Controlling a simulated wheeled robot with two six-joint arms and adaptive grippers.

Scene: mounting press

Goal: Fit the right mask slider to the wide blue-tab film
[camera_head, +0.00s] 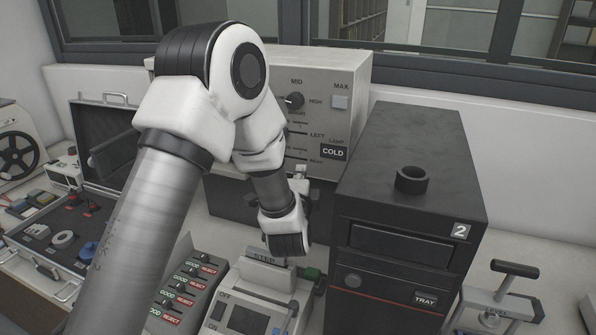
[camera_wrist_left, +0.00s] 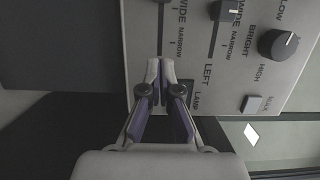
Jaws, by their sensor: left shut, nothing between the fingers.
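The grey panel box (camera_head: 345,75) carries a brightness knob (camera_head: 294,100), a left mask slider and a right mask slider. In the left wrist view the left slider's dark knob (camera_wrist_left: 228,12) sits toward the wide end of its slot. The right slider's slot (camera_wrist_left: 160,42) runs down toward my fingertips; its knob is at or beyond the upper picture edge. My left gripper (camera_wrist_left: 160,66) is shut and empty at the panel's lower part, over where the right label would be. I cannot tell whether it touches the panel. The wide blue-tab film cannot be made out.
A black press (camera_head: 408,150) marked 2 stands right of the panel. A good/reject rack (camera_head: 185,285) and a small grey device (camera_head: 250,310) stand below my arm. An open case (camera_head: 105,135) lies left, and a black-handled tool (camera_head: 510,290) stands right.

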